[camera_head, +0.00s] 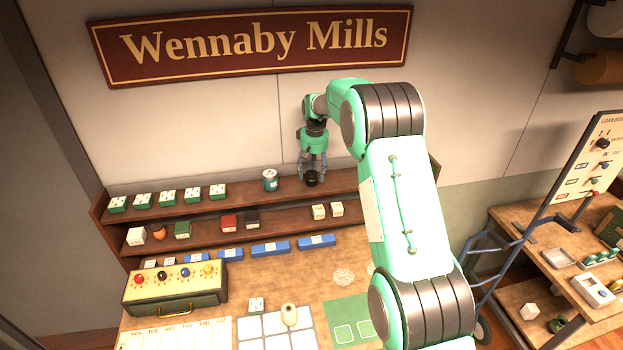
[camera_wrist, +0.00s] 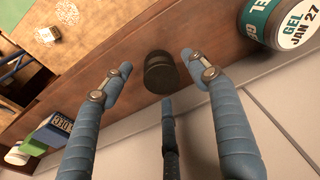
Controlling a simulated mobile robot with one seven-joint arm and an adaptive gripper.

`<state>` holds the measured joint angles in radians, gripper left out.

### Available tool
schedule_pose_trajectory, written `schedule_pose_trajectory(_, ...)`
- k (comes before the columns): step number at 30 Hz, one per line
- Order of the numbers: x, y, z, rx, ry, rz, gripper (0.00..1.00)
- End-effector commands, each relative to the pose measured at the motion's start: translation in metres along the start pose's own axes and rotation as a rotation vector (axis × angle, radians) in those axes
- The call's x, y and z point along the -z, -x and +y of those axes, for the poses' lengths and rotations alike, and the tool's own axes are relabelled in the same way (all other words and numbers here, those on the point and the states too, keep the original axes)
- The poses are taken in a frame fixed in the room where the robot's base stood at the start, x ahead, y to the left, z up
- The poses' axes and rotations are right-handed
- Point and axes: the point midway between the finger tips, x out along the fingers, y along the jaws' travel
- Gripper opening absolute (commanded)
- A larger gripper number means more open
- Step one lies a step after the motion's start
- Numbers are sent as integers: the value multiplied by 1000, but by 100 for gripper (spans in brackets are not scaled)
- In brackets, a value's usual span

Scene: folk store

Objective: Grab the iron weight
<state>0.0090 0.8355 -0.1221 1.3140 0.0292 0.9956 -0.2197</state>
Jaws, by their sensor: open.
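The iron weight, a small dark cylinder (camera_head: 312,179), stands on the top wall shelf below the sign. In the wrist view the weight (camera_wrist: 161,74) sits near the top middle, on the brown shelf board. My gripper (camera_head: 312,170) is above the shelf at the weight, pointing down. In the wrist view my gripper (camera_wrist: 157,68) has its blue-grey fingers spread, one on each side of the weight and a darker one on the near side. Gaps show between the side fingers and the weight. I cannot tell how far down the fingertips reach.
A GEL jar (camera_head: 270,180) stands left of the weight on the same shelf. Several green boxes (camera_head: 168,196) stand farther left. The lower shelf (camera_head: 285,224) holds small boxes. The wall is close behind. The workbench (camera_head: 268,277) lies below.

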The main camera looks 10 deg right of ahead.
Motion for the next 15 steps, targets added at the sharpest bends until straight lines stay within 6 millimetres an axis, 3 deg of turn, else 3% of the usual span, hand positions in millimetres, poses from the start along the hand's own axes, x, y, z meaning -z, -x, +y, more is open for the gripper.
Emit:
schedule_pose_trajectory(7,-1,-25,-1,1,0,-2,60)
schedule_pose_trajectory(15,-1,-30,-1,0,0,0,60)
